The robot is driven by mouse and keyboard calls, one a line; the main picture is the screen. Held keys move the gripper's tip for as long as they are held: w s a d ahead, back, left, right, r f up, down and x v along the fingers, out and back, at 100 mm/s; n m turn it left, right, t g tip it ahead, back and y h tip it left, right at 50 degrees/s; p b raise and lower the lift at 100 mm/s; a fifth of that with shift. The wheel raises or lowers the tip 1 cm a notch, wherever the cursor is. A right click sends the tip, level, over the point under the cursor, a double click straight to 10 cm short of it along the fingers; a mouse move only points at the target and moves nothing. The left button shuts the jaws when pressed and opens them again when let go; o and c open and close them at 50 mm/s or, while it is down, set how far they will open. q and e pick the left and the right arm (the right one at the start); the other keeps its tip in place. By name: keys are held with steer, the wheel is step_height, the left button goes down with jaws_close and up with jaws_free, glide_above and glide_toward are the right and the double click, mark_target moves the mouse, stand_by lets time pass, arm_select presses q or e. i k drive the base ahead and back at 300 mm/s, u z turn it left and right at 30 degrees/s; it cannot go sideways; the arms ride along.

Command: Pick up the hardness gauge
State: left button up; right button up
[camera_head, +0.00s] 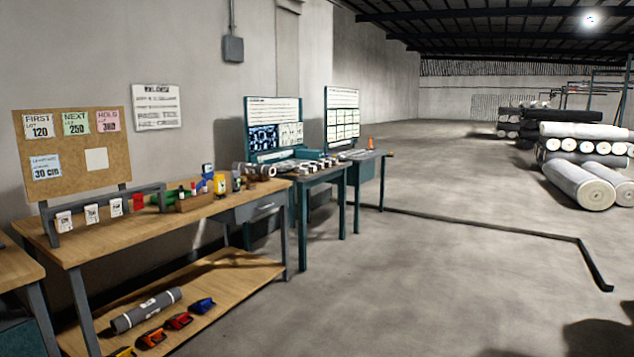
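I cannot tell for certain which object is the hardness gauge. A small blue item with a pale face (208,170) stands toward the back of the wooden workbench (130,231), among other small items, and may be it. A yellow item (220,184) stands just right of it, and a small wooden box (194,203) with items in it sits in front to the left. The details are too small to read. Neither of my grippers shows in the head view.
A grey roll (146,310) and several coloured tools (179,320) lie on the lower shelf. Teal tables (322,178) with display boards stand beyond the bench. Large fabric rolls (577,184) are stacked at right. A dark strip (490,226) crosses the open floor.

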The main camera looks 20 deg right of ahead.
mark_target(235, 176)
steer(key=z, duration=0.4)
steer(key=i, duration=3.9)
steer(key=u, duration=0.75)
